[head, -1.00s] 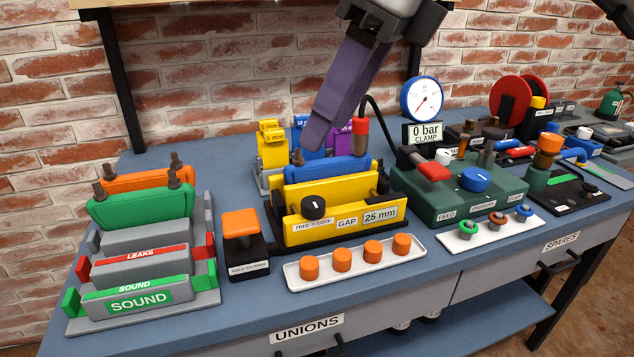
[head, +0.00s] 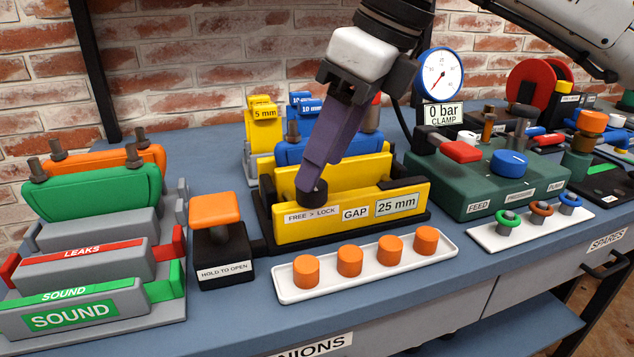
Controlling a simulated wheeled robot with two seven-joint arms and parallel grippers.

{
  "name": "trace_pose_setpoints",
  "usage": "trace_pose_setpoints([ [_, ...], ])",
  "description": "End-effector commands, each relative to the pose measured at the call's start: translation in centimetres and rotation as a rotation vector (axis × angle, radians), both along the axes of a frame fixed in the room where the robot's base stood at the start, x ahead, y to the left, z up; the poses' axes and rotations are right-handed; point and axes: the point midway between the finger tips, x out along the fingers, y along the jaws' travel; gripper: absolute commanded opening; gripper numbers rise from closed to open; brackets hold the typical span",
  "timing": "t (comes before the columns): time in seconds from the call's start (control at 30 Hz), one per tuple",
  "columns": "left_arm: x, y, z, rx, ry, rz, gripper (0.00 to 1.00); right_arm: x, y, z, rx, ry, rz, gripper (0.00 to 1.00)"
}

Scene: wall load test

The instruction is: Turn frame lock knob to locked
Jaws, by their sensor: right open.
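The frame lock knob (head: 312,194) is a small black knob on the front of the yellow GAP frame (head: 300,234), above a "FREE > LOCK" label (head: 312,214). My right gripper (head: 314,184) comes down from above with its purple fingers at the knob. The fingertips hide the knob's top and pointer mark, so its setting cannot be read. The fingers overlap in this view, and I cannot tell whether they touch the knob. My left gripper is not in view.
A "25 mm" plate (head: 396,204) is on the frame's right front. An orange-topped HOLD TO OPEN box (head: 221,268) stands left. A white tray (head: 372,281) with several orange caps lies in front. The green pump unit (head: 480,196) stands right; its gauge (head: 440,75) is behind.

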Motion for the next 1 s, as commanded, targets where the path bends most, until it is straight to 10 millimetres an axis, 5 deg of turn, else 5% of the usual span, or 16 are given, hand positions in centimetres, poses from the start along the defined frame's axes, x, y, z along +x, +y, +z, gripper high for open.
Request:
trace_pose_setpoints([
  [0.2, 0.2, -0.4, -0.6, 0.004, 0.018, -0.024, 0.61, 0.5, 1.0, -2.7, -0.001, 0.000, 0.001, 0.51],
  [0.57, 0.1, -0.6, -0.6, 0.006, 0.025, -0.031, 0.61, 0.6, 1.2, -3.2, 0.000, 0.000, 0.001, 0.51],
  [0.83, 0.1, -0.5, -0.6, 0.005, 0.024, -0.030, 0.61, 0.6, 1.2, -3.2, 0.000, 0.000, 0.001, 0.10],
  [1.0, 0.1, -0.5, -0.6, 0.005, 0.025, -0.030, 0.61, 0.6, 1.2, -3.2, 0.000, 0.000, -0.006, 0.10],
])
